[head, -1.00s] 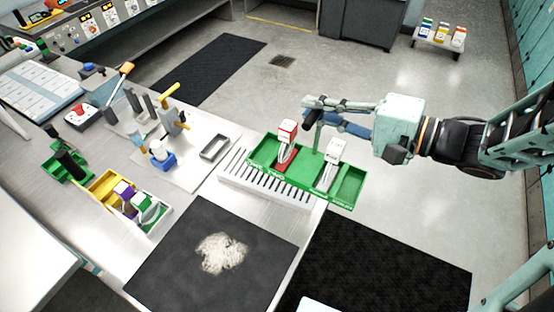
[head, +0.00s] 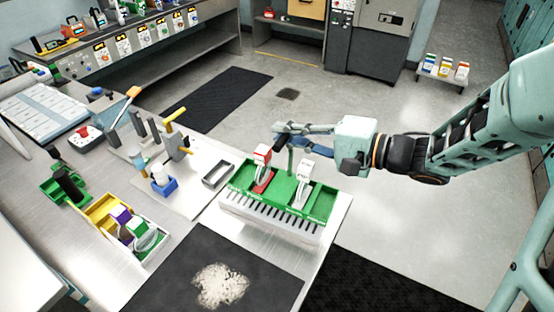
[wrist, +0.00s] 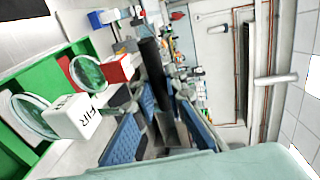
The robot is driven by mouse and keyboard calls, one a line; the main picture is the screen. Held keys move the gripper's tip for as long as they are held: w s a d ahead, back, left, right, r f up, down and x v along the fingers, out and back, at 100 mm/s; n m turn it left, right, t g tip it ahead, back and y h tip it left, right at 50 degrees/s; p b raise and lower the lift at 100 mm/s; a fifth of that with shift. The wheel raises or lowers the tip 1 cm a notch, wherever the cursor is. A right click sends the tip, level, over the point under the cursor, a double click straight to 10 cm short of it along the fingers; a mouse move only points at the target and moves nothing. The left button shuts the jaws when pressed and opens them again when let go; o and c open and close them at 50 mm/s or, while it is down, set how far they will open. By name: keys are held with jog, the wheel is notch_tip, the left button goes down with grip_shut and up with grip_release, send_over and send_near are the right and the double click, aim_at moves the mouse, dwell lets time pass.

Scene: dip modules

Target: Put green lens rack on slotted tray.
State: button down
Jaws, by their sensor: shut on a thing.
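The green lens rack (head: 321,207) carries a red-based module (head: 262,160) and a white module (head: 302,185), each with a lens. It is roughly level over the back part of the pale slotted tray (head: 262,222), whose dark slots show along the front. I cannot tell whether the rack touches the tray. My gripper (head: 282,140) is shut on the rack's upright handle, between the two modules. In the wrist view the rack (wrist: 40,82) is at the left, and the dark handle (wrist: 152,65) rises by the blue finger pads.
A small grey open tray (head: 217,174) lies left of the slotted tray. A yellow bin (head: 100,208) with modules and a green holder (head: 62,190) stand further left. A dark mat (head: 200,270) lies in front. The table's right edge is close to the slotted tray.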

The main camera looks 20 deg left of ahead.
notch_tip(320, 180, down, 3)
jog(key=w+a+b, duration=0.1)
jog(key=a+b, duration=0.1)
jog(key=b, duration=0.8)
send_over(277, 174)
notch_tip(277, 174, down, 5)
jog(key=shift+r, duration=0.3)
jog(key=c, duration=2)
grip_release()
jog(key=shift+f, duration=0.2)
jog(key=shift+o, duration=0.2)
